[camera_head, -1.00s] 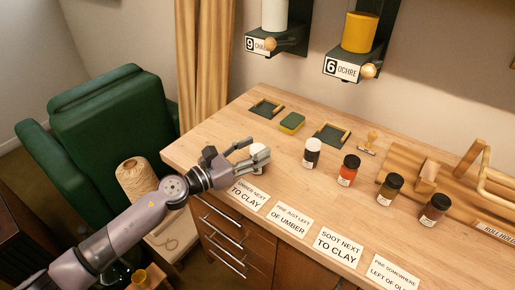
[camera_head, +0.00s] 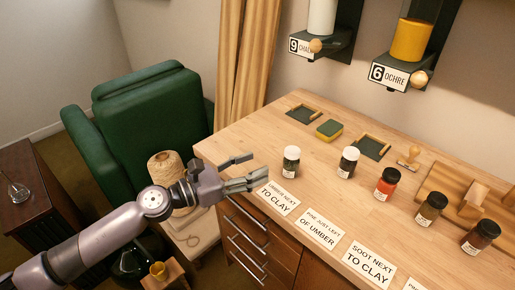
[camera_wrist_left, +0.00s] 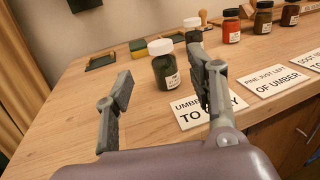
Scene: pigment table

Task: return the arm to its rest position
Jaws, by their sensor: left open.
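My left gripper (camera_head: 250,168) is open and empty at the table's left front edge, its arm reaching in from the lower left. In the left wrist view its two fingers (camera_wrist_left: 160,88) are spread apart. A dark green jar with a white lid (camera_head: 291,161) stands upright on the table, just beyond the fingertips and apart from them. The jar also shows in the left wrist view (camera_wrist_left: 165,66), behind the gap between the fingers. The card "UMBER NEXT TO CLAY" (camera_head: 279,197) lies in front of it. My right gripper is not in view.
Several other jars, including a red one (camera_head: 386,187), stand in a row to the right on the wooden table (camera_head: 240,141). A green armchair (camera_head: 150,115), a twine spool (camera_head: 166,168) and a dark cabinet (camera_head: 30,190) stand left of the table.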

